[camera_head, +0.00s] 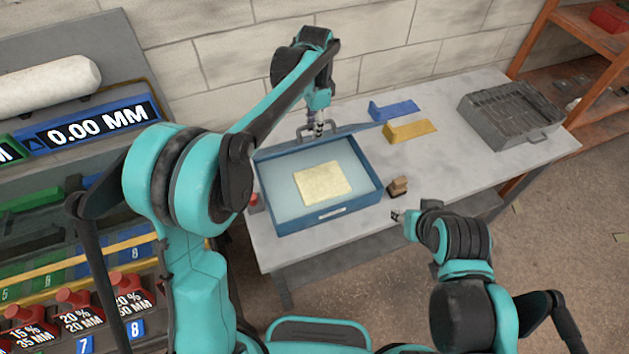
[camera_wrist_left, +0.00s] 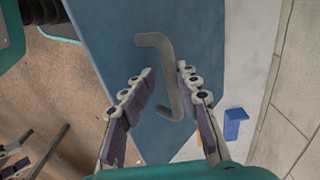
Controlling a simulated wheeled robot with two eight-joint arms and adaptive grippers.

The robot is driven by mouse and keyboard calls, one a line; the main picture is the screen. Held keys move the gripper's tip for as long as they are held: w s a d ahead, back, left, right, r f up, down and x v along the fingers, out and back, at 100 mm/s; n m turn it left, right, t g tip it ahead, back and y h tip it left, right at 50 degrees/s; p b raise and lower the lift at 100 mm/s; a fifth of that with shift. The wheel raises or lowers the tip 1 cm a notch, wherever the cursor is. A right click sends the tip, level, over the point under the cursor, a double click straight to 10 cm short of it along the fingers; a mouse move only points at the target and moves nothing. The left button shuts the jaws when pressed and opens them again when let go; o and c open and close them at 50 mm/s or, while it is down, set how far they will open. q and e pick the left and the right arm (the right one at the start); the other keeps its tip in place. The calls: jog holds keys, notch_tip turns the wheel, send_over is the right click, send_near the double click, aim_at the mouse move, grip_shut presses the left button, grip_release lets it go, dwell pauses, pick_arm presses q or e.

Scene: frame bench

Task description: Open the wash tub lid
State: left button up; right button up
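The blue wash tub (camera_head: 278,222) stands on the bench with a pale yellow block (camera_head: 323,184) inside. Its lid (camera_head: 350,130) is raised at the far side and shows nearly edge-on, so the tub's inside is in plain sight. In the left wrist view the lid (camera_wrist_left: 110,30) is a blue panel with a grey handle (camera_wrist_left: 172,75). My left gripper (camera_head: 318,130) is at the lid; in its wrist view the fingers (camera_wrist_left: 165,72) are apart, on either side of the handle, with a gap at the left finger. My right gripper (camera_head: 397,215) is off the bench's front edge, too small to read.
A small brown block (camera_head: 398,186) sits right of the tub. A blue bracket (camera_head: 394,110) and a yellow bracket (camera_head: 409,130) lie behind it. A grey case (camera_head: 510,112) stands at the bench's right. The bench top (camera_head: 455,165) between them is clear.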

pick_arm(q)
jog(key=s+d+f+t+b, duration=0.1)
jog(key=s+d+f+b, duration=0.2)
jog(key=s+f+b, duration=0.4)
notch_tip(320, 180, down, 4)
jog(key=shift+s+d+r+b, duration=0.2)
jog(key=shift+d+r+b, duration=0.05)
jog(key=shift+d+b, duration=0.2)
pick_arm(e)
notch_tip(320, 180, down, 9)
jog(key=shift+r, duration=0.2)
pick_arm(q)
jog(key=shift+a, duration=0.1)
